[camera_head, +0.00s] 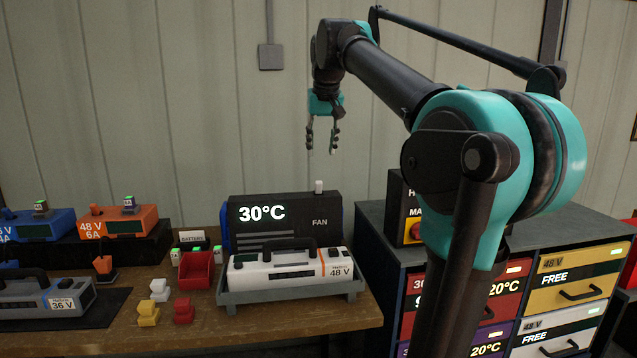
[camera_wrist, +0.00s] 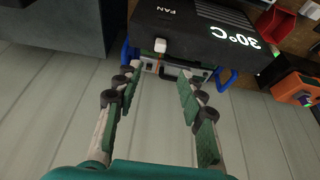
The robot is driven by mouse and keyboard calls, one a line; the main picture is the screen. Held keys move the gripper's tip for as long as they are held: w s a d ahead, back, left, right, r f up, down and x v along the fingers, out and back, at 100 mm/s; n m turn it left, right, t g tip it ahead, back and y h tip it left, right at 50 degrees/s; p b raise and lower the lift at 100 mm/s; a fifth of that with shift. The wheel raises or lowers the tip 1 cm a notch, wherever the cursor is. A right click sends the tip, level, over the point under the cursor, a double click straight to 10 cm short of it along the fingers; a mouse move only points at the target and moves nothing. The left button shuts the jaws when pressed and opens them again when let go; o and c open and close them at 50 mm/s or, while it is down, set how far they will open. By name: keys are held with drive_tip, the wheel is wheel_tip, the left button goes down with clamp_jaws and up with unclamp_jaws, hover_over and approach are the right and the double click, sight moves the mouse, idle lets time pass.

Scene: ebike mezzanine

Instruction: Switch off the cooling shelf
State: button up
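The cooling shelf (camera_head: 285,220) is a black unit at the back of the wooden bench, with a lit "30°C" and the word "FAN". A small white switch (camera_head: 318,186) stands up from its top edge, above the FAN label. In the wrist view the shelf (camera_wrist: 200,25) is at the top, turned over, with the white switch (camera_wrist: 160,45) at its near edge. My gripper (camera_head: 322,146) hangs above the switch, fingers pointing down. Its fingers (camera_wrist: 160,85) are spread, empty and apart from the switch, which shows between and beyond the tips.
A white 48 V battery (camera_head: 290,265) lies in a grey tray (camera_head: 290,293) in front of the shelf. A red bin (camera_head: 197,270) stands left of it. A drawer cabinet (camera_head: 400,262) stands to the right. The wall behind is close; the air around my gripper is clear.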

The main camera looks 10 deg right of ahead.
sight(319, 181)
drive_tip(key=x, duration=1.3)
drive_tip(key=shift+r, duration=0.1)
clamp_jaws()
